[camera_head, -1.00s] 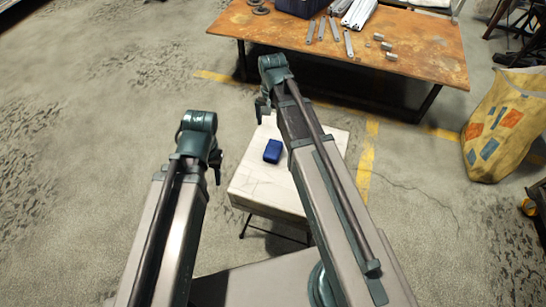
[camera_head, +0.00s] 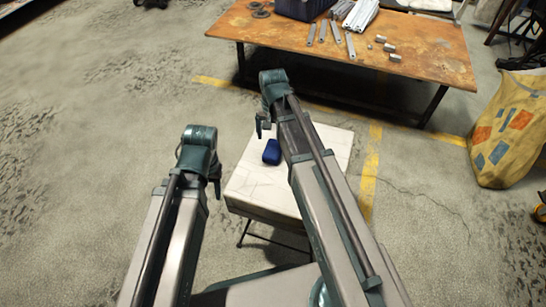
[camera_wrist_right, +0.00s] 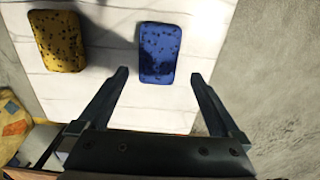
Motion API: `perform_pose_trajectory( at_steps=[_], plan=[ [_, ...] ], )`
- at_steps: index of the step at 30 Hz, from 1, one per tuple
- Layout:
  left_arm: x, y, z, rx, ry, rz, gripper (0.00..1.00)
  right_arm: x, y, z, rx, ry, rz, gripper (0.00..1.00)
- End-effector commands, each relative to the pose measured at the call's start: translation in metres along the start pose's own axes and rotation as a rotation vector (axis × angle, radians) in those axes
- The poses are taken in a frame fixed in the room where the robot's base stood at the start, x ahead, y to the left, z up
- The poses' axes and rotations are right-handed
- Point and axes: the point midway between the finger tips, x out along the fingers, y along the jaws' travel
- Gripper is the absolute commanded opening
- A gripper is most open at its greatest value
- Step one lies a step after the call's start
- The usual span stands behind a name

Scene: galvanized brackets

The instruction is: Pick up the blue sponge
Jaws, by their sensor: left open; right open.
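The blue sponge (camera_head: 272,152) lies on a small white-topped stand (camera_head: 250,186). It also shows in the right wrist view (camera_wrist_right: 158,54), dark-speckled and flat. My right gripper (camera_wrist_right: 159,76) is open and empty, with its fingertips apart on either side of the sponge's near end in that view. I cannot tell how high above the stand they are. In the head view my right gripper (camera_head: 262,126) is just left of and beyond the sponge. My left gripper (camera_head: 216,180) is left of the stand, its fingers small and partly hidden by its arm.
A yellow sponge (camera_wrist_right: 60,41) lies left of the blue one in the wrist view; my right arm hides it in the head view. A rusty workbench (camera_head: 425,45) with metal parts and a dark bin (camera_head: 305,8) stands behind. A yellow patched bag (camera_head: 506,135) stands at right.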

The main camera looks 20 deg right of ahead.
Motion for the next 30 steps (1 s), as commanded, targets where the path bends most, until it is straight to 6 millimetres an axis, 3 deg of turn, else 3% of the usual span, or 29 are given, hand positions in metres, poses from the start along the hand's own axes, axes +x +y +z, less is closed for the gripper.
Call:
perform_pose_trajectory(
  at_steps=[8, 21, 30],
  plan=[
    [0.006, 0.000, 0.000, 0.000, 0.000, -0.001, 0.47, 0.006, 0.000, 0.001, 0.000, 0.000, 0.000, 1.00],
    [0.053, 0.003, -0.003, 0.002, 0.000, -0.009, 0.47, 0.053, 0.003, 0.007, 0.000, 0.000, 0.000, 1.00],
    [0.053, 0.003, -0.003, 0.003, 0.001, -0.010, 0.47, 0.054, 0.003, 0.006, 0.000, 0.000, 0.000, 1.00]
  ],
)
